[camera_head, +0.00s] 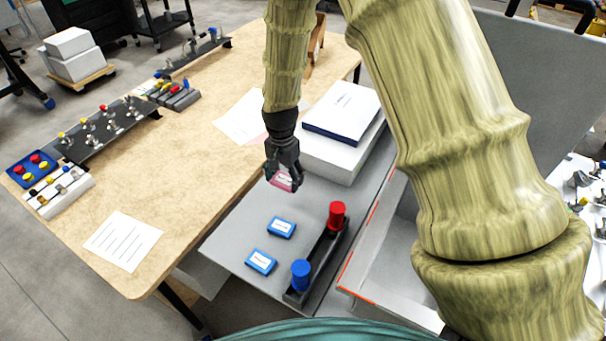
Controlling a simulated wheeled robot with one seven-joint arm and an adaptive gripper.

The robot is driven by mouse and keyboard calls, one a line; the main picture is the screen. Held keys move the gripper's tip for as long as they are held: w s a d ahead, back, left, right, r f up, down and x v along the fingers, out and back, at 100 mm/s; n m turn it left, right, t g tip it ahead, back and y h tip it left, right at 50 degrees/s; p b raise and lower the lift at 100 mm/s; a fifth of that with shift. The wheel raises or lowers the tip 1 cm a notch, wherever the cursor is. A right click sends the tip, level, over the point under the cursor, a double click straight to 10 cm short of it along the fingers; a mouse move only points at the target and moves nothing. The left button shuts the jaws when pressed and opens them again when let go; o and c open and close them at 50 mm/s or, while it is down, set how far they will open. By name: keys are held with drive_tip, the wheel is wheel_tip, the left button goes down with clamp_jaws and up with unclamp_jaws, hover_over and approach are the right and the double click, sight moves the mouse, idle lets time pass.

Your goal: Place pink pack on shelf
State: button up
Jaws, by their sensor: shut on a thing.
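The pink pack (281,181) is in my gripper (283,175), with its lower part showing below the fingers. My gripper is shut on it and points down above the far left part of the grey shelf (232,247). I cannot tell whether the pack touches the shelf surface. Part of the pack is hidden by the fingers.
Two blue packs (282,227) (261,262) lie on the grey shelf. A dark rack (322,257) holds a red cylinder (337,215) and a blue cylinder (300,274). White boxes (337,150) stand behind my gripper. A wooden table (190,150) is at left.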

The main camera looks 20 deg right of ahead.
sight(285, 179)
drive_tip(key=shift+f+p, duration=1.35)
drive_tip(key=shift+f, duration=3.05)
drive_tip(key=shift+f, duration=0.2)
drive_tip(key=o, duration=1)
drive_tip(key=shift+r, duration=0.15)
drive_tip(key=shift+r+b, duration=2.05)
drive_tip(key=shift+r, duration=4)
